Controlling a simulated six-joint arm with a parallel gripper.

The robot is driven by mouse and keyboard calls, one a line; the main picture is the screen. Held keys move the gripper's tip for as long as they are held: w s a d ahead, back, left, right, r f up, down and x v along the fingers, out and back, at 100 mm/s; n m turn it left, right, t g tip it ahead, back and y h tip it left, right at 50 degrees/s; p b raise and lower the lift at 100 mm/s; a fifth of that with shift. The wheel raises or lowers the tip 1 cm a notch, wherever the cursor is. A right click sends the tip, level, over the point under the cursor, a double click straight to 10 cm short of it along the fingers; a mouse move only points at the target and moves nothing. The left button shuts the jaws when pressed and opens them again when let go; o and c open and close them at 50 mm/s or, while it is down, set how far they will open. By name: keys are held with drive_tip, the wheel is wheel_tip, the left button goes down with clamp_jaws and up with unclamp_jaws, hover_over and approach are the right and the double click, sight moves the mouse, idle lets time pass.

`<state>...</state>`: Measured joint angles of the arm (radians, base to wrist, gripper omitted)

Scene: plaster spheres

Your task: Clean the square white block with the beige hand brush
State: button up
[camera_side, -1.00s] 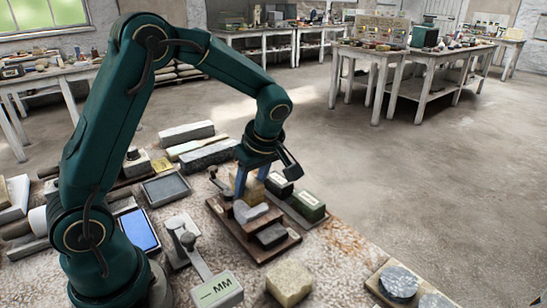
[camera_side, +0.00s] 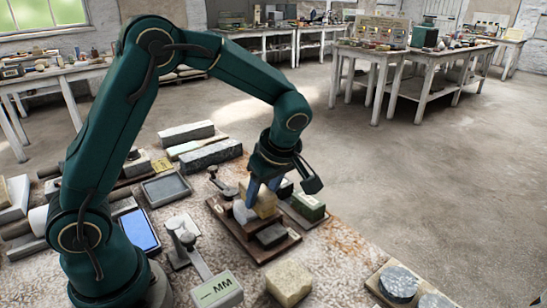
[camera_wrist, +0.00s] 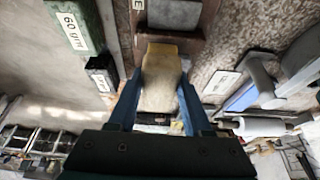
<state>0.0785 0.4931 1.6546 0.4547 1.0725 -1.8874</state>
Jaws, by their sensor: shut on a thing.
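My gripper (camera_side: 264,190) is shut on a beige, block-shaped thing (camera_side: 266,205), just above a brown wooden tray (camera_side: 281,246). In the wrist view this beige thing (camera_wrist: 161,78) sits between the two blue fingers (camera_wrist: 156,108); no bristles can be made out, so I cannot tell if it is the hand brush. A light grey-white block (camera_side: 243,212) is at the tray's left side, close by the held thing; whether they touch is unclear. A roughly square, cream-coloured block (camera_side: 290,282) lies on the tabletop in front of the tray.
A dark grey block (camera_side: 271,235) lies in the tray. A green block (camera_side: 308,206) stands behind it at right. A gauge stand marked MM (camera_side: 216,289) and a blue pad (camera_side: 139,231) are to the left. A round grey piece (camera_side: 399,282) lies on a board at front right.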

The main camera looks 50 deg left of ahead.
drive_tip(key=shift+a, duration=2.2)
drive_tip(key=shift+d, duration=2.2)
drive_tip(key=shift+a, duration=0.1)
drive_tip(key=shift+a+r, duration=0.7)
drive_tip(key=shift+a, duration=0.3)
